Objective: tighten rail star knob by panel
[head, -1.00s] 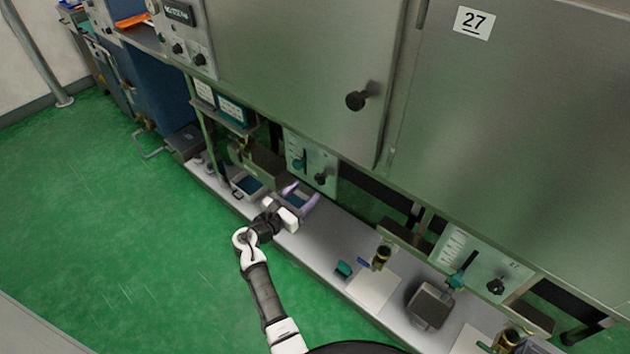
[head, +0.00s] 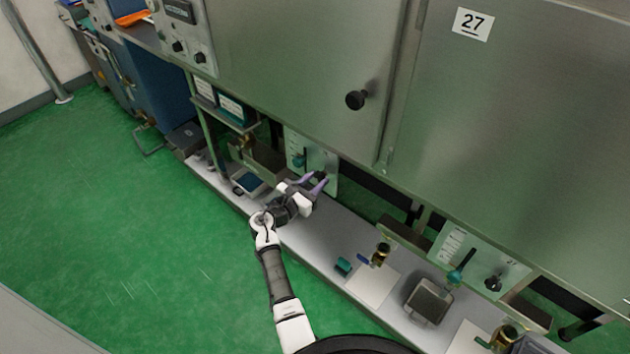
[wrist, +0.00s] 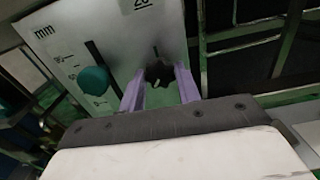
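A black star knob (wrist: 158,74) sits on the pale panel (wrist: 110,45), which carries a "mm" scale and a slot. A teal knob (wrist: 94,80) is on the slot, left of the star knob. My gripper (wrist: 160,88) has its two purple fingers apart, one on each side of the star knob in the wrist view. Whether the fingertips touch it cannot be told. In the head view my gripper (head: 313,183) is right at the panel (head: 296,146), and the star knob is mostly hidden behind it.
A similar panel (head: 450,245) with its own teal lever and black knob (head: 493,283) is at the right. The grey shelf (head: 335,228) below holds a teal block (head: 343,266), brass fittings and a metal block (head: 427,301). A steel cabinet (head: 300,60) stands above.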

